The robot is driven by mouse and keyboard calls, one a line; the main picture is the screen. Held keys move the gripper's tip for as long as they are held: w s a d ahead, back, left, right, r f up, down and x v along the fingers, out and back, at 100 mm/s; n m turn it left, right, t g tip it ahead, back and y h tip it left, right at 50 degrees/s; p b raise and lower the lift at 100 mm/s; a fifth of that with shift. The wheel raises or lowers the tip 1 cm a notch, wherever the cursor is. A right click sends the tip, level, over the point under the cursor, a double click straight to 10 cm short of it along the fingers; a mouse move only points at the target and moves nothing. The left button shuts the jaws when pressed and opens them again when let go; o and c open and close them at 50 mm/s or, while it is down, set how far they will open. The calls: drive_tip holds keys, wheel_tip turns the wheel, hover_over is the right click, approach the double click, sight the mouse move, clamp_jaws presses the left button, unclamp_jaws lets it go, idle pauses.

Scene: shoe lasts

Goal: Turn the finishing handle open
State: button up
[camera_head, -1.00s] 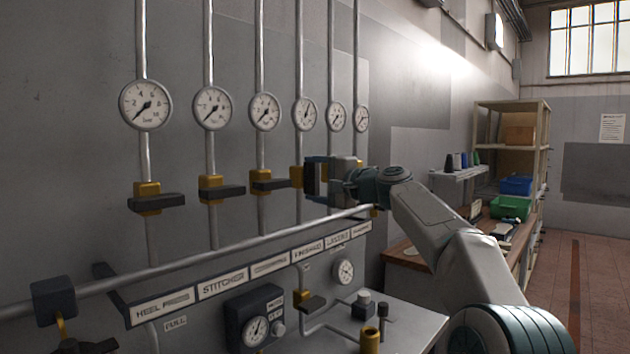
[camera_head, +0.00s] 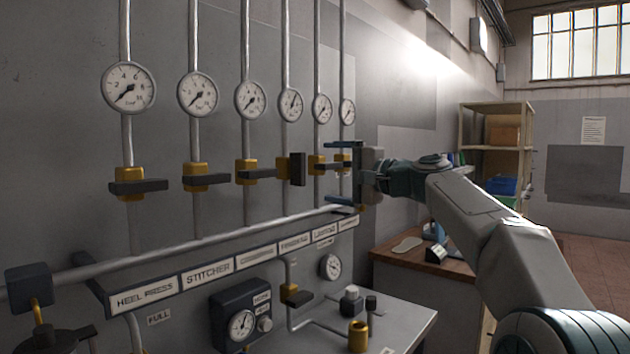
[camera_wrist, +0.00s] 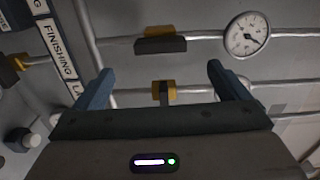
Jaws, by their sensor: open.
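The finishing handle (camera_head: 297,169) is a dark bar on the fourth pipe from the left. It lies along its pipe, while the neighbouring handles lie across theirs. In the wrist view the finishing handle (camera_wrist: 160,46) and its yellow valve body line up with the FINISHING label (camera_wrist: 57,45). My gripper (camera_head: 337,172) is open and empty, to the right of the finishing handle and apart from it. In the wrist view the fingers (camera_wrist: 158,82) stand either side of the neighbouring valve (camera_wrist: 163,91), whose lower part is hidden behind the gripper body.
Several gauges (camera_head: 197,94) and crosswise handles (camera_head: 208,181) line the wall. A horizontal rail (camera_head: 180,246) and a label strip run below them. A wooden bench (camera_head: 425,262) and shelving (camera_head: 497,112) stand to the right.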

drive_tip(key=shift+b+v, duration=0.35)
drive_tip(key=shift+v, duration=1.7)
